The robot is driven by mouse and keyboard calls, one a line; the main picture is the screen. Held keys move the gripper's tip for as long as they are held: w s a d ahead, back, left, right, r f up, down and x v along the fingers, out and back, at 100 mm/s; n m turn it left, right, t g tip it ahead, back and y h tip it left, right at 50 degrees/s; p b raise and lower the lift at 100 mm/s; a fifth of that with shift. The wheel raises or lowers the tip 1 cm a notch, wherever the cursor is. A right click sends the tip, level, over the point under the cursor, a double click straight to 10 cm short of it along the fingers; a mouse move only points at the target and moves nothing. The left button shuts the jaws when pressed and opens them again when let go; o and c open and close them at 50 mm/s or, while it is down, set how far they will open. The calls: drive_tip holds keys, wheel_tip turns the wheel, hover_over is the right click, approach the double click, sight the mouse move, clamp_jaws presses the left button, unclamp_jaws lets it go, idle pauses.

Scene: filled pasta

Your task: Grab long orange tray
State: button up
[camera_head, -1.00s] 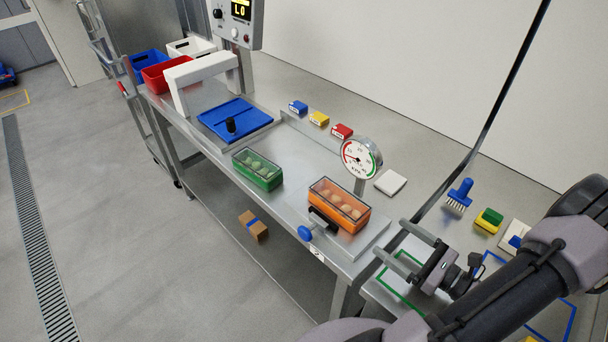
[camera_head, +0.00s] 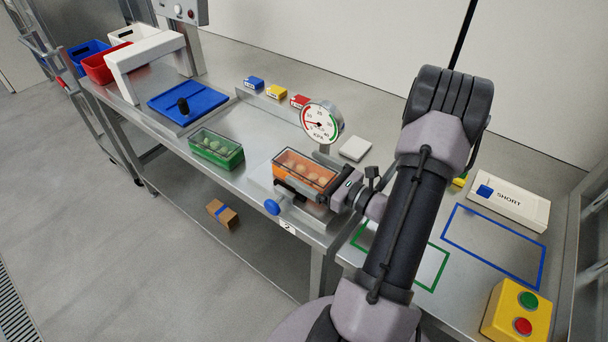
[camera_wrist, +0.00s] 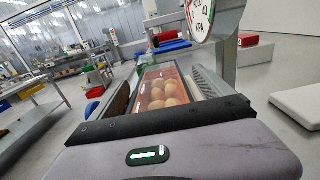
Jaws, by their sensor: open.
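The long orange tray (camera_head: 282,163) has a clear lid over several round pale pasta pieces. My gripper (camera_head: 304,171) is open and low over the tray's right end. In the wrist view, the tray (camera_wrist: 161,72) runs away from me between the two fingers of my gripper (camera_wrist: 165,85), one on each long side. Whether the fingers touch its sides I cannot tell.
A green tray (camera_head: 216,148) stands to the left, apart from the orange one. A blue knob (camera_head: 271,207) sits at the bench's front edge. A yellow button box (camera_head: 517,312) stands at lower right.

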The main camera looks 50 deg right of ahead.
drive_tip(key=shift+r, duration=0.1)
drive_tip(key=c, duration=1.9)
